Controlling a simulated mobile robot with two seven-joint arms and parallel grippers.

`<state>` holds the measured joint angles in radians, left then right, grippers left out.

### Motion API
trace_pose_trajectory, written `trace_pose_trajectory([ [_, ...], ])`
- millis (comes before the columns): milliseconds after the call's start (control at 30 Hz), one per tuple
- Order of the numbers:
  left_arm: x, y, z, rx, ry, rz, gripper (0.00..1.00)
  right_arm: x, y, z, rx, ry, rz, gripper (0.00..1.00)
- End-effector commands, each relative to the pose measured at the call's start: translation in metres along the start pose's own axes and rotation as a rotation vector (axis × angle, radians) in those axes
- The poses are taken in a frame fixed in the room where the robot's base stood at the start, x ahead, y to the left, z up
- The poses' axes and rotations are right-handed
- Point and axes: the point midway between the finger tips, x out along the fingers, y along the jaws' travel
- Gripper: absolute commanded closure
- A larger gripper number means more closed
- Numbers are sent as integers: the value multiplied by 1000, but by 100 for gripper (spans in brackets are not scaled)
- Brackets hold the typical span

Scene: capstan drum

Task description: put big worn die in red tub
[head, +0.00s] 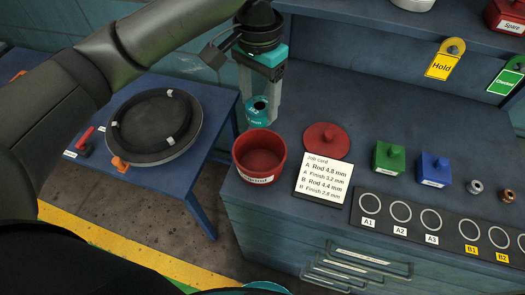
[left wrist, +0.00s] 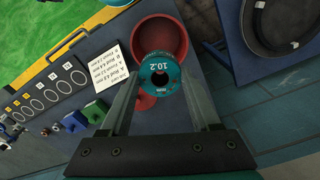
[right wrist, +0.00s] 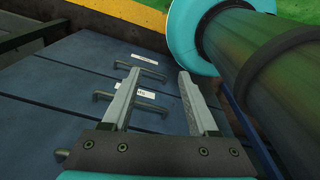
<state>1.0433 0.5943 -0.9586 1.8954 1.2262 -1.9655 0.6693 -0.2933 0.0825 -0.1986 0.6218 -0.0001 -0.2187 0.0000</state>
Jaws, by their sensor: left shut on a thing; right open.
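The big worn die is a teal ring marked 10.2 (left wrist: 159,75), with a dark hole in its middle. My left gripper (head: 259,101) is shut on the die (head: 257,110) and points down, holding it just behind the red tub. The red tub (head: 258,168) stands at the bench's left end, open at the top, with a white label on its front. In the left wrist view the die overlaps the near rim of the tub (left wrist: 160,22). My right gripper (right wrist: 160,105) is open and empty in front of the bench drawers.
A red lid (head: 326,139) and a job card (head: 324,177) lie right of the tub. Green (head: 389,157) and blue (head: 433,168) blocks and a board of rings (head: 432,224) are further right. A blue side table (head: 83,163) carries a dark round tray (head: 155,126) at left.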

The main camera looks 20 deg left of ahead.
Motion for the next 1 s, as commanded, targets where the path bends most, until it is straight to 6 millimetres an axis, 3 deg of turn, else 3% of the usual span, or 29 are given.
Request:
trace_pose_trajectory([
  [200, 56, 0, 1, -1, -5, 1, 100, 3, -6, 16, 1, -26, -7, 40],
  [500, 124, 0, 1, 1, 0, -1, 100, 8, -6, 8, 2, -13, -8, 40],
  [767, 146, 0, 0, 1, 1, -1, 100, 10, -6, 5, 1, -7, -7, 40],
  [1000, 179, 0, 0, 0, 2, 0, 100, 12, -6, 5, 0, -6, -7, 40],
])
